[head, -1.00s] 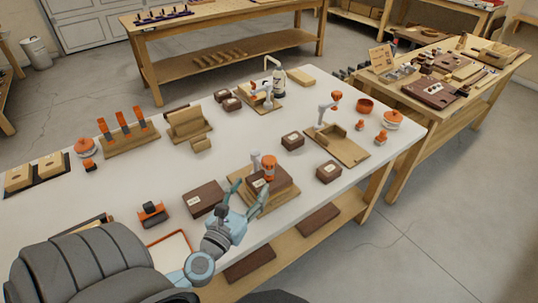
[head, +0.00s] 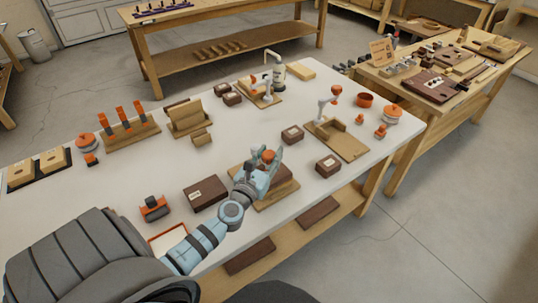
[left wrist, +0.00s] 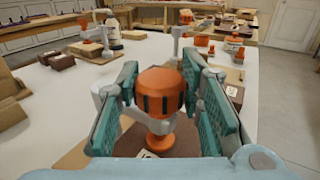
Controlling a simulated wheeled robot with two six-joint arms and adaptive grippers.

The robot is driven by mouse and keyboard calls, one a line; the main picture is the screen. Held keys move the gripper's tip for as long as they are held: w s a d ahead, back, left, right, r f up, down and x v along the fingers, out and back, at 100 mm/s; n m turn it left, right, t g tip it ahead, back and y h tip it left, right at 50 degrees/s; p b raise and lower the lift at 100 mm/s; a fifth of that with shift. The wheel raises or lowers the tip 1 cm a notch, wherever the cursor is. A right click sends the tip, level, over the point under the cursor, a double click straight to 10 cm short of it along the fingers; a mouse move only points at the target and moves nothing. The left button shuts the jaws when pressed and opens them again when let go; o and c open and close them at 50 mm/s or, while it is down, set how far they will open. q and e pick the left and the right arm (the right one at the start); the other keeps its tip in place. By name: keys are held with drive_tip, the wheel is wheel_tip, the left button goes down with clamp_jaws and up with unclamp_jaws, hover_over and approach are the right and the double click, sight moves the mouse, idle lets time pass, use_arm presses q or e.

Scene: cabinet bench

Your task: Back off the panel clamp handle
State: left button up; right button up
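The panel clamp has an orange handle (head: 268,156) on a grey metal arm. It stands over a dark brown panel (head: 284,188) on a wooden base (head: 290,202) near the table's front edge. In the left wrist view the orange handle (left wrist: 160,90) is in the middle, with a smaller orange piece below it. My left gripper (head: 264,170) is at the clamp. Its teal finger pads (left wrist: 165,110) are spread on either side of the handle; I cannot tell whether they touch it. My gripper hides part of the panel in the head view. My right gripper is not in view.
A brown box (head: 206,193) lies left of the clamp and another (head: 328,165) right of it. A second clamp with its wooden fixture (head: 342,141) stands farther back right. A black-and-orange block (head: 153,208) sits at the left. White tabletop is bare between them.

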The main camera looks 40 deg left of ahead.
use_arm(q)
drive_tip(key=c, duration=0.5)
drive_tip(key=shift+o, duration=0.2)
drive_tip(key=shift+n+y, duration=0.3)
drive_tip(key=shift+y, duration=0.1)
